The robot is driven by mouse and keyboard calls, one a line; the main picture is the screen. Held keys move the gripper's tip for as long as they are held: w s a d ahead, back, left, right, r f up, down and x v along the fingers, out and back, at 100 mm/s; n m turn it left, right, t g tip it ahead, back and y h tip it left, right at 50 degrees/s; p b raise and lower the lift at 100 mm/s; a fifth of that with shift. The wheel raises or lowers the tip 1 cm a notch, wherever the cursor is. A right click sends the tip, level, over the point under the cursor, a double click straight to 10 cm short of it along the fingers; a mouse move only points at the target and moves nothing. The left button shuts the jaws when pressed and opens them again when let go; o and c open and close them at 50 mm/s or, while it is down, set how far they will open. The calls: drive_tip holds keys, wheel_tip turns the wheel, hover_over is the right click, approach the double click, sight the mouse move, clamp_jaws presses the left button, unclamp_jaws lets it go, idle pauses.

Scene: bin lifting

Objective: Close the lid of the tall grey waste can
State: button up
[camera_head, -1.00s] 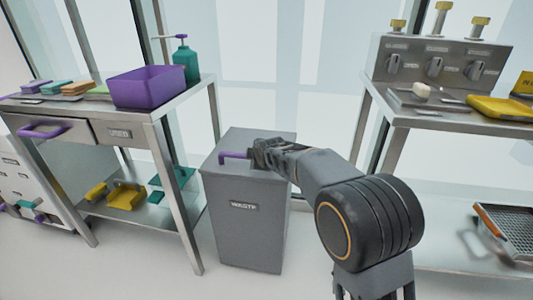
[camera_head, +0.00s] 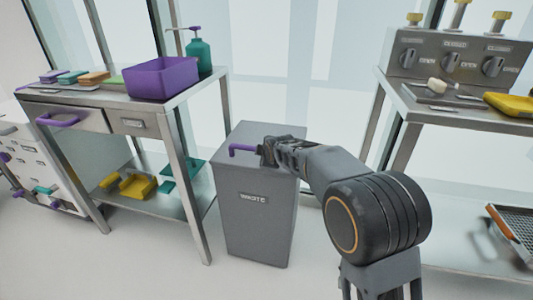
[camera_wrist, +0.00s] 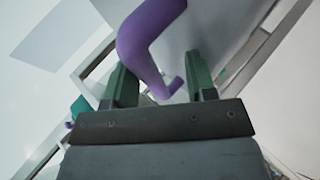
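The tall grey waste can (camera_head: 255,220) stands on the floor at the middle of the head view, with a WASTE label on its front. Its grey lid (camera_head: 262,133) appears to lie flat across the top. A purple handle (camera_head: 242,149) sticks out at the lid's front left. My gripper (camera_head: 264,152) is at the handle's right end, just over the lid. In the wrist view, my gripper's green fingers (camera_wrist: 160,70) stand apart, with the bent purple handle (camera_wrist: 150,45) running between them. I see gaps beside the handle.
A steel table with a purple bin (camera_head: 163,78) and a green pump bottle (camera_head: 198,57) stands left of the can. A steel bench with a knob panel (camera_head: 455,60) stands at the right. The floor in front of the can is clear.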

drive_tip(key=shift+s+d+f, duration=0.1)
drive_tip(key=shift+f, duration=0.2)
drive_tip(key=shift+s+d+r, duration=0.1)
drive_tip(key=shift+s+r, duration=0.05)
drive_tip(key=shift+r, duration=0.1)
drive_tip(key=p+v, duration=0.4)
drive_tip(key=v, duration=0.9)
drive_tip(key=shift+r, duration=0.25)
drive_tip(key=shift+s, duration=0.1)
drive_tip(key=s+d+r+m+g+h+p, duration=0.1)
drive_tip(key=s+d+r+m+p, duration=0.4)
drive_tip(key=p, duration=0.6)
drive_tip(key=s+d+r+m+g+h+p, duration=0.1)
drive_tip(key=s+d+r+m+g+p, duration=0.2)
drive_tip(key=s+r+p, duration=0.7)
drive_tip(key=s+d+r+m+g+h+p, duration=0.1)
drive_tip(key=s+d+r+m+g+p, duration=0.1)
drive_tip(key=s+d+r+m+p, duration=0.6)
drive_tip(key=shift+s+r+m+p, duration=0.15)
drive_tip(key=shift+r+m+p, duration=0.65)
drive_tip(key=shift+r+p, duration=0.8)
drive_tip(key=shift+f+p, duration=0.3)
drive_tip(key=shift+f, duration=0.05)
